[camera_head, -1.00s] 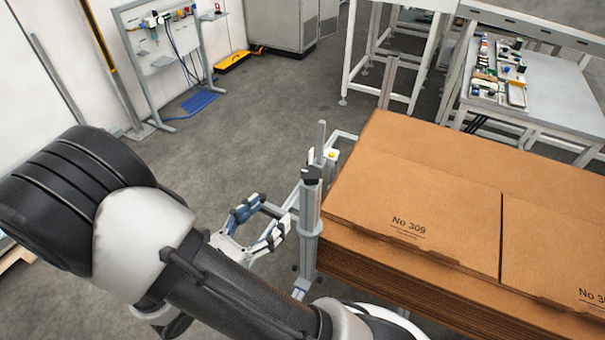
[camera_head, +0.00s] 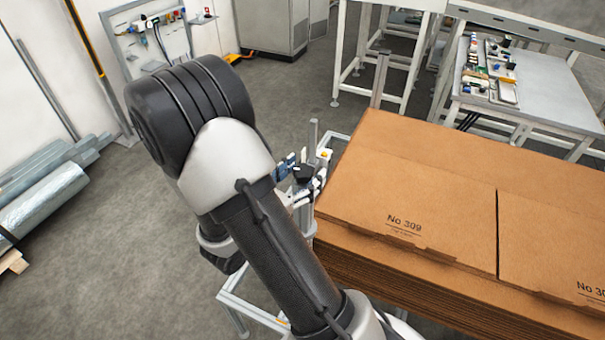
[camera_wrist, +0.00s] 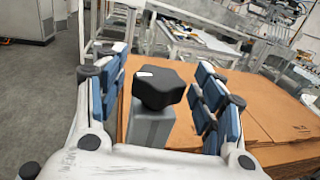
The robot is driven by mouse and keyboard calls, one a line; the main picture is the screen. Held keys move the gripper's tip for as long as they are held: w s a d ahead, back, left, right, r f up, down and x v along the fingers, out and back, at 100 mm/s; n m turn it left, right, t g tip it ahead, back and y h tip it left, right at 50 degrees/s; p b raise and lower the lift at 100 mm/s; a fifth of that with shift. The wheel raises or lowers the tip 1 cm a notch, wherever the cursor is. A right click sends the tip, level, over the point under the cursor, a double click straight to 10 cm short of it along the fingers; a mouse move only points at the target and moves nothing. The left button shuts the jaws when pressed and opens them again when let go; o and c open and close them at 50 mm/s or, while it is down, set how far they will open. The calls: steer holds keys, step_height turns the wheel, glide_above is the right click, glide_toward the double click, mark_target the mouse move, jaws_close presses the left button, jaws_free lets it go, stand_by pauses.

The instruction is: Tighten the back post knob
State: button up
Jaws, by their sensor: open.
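A black lobed knob (camera_wrist: 158,88) with a small white mark sits on top of a grey square post (camera_wrist: 150,126) in the wrist view. My gripper (camera_wrist: 163,92) is open, with its blue-padded fingers on either side of the knob and a visible gap to each. In the head view, the knob (camera_head: 303,172) shows between the fingertips of my gripper (camera_head: 304,177), beside the left edge of the cardboard stack. I cannot tell from these views whether this is the back post.
A tall stack of flat cardboard (camera_head: 430,180) stands close on the right. Another grey upright (camera_head: 380,78) rises behind it. A workbench (camera_head: 545,88) with small parts stands at the back right. The floor (camera_head: 100,215) at left is open, with wrapped rolls (camera_head: 45,200) by the wall.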

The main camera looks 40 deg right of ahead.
steer(key=c, duration=1.1)
steer(key=shift+m+g, duration=0.3)
steer(key=shift+g, duration=0.2)
steer(key=m+g+p, duration=0.1)
steer(key=m+g, duration=0.1)
steer(key=g, duration=0.2)
steer(key=m+g+p, duration=0.1)
steer(key=m+g, duration=0.2)
steer(key=g, duration=0.1)
steer(key=shift+w, duration=0.2)
steer(key=m+g+y, duration=0.1)
steer(key=m+g, duration=0.1)
steer(key=g, duration=0.1)
steer(key=m+g+y, duration=0.2)
steer(key=shift+g+p, duration=0.4)
steer(key=shift+w+m+g+y, duration=0.1)
steer(key=shift+m+g+y, duration=1.2)
steer(key=shift+y, duration=0.1)
